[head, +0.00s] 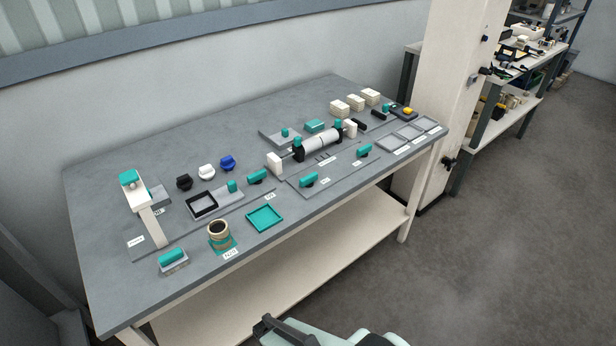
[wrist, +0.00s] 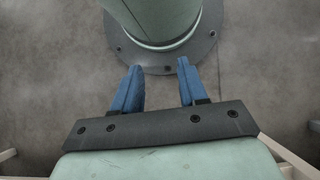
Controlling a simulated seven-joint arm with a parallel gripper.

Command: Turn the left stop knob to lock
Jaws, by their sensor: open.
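The left stop knob (head: 308,180) is a teal bar-shaped handle on a dark base, at the front left of the thin grey plate on the bench. A similar teal knob (head: 364,150) sits to its right on the same plate. A pale roller (head: 321,142) with dark ends lies behind them between white blocks. My gripper (wrist: 160,66) shows in the wrist view with two blue fingers apart and nothing between them. It points at the floor and my own round base, away from the bench and the knobs.
The grey bench (head: 110,285) also holds a teal tray (head: 264,218), a brown roll (head: 219,230), a white-and-teal lever (head: 146,208) at left, and pale stacked blocks (head: 340,108) at the back right. A pale column (head: 455,90) stands beyond the right end.

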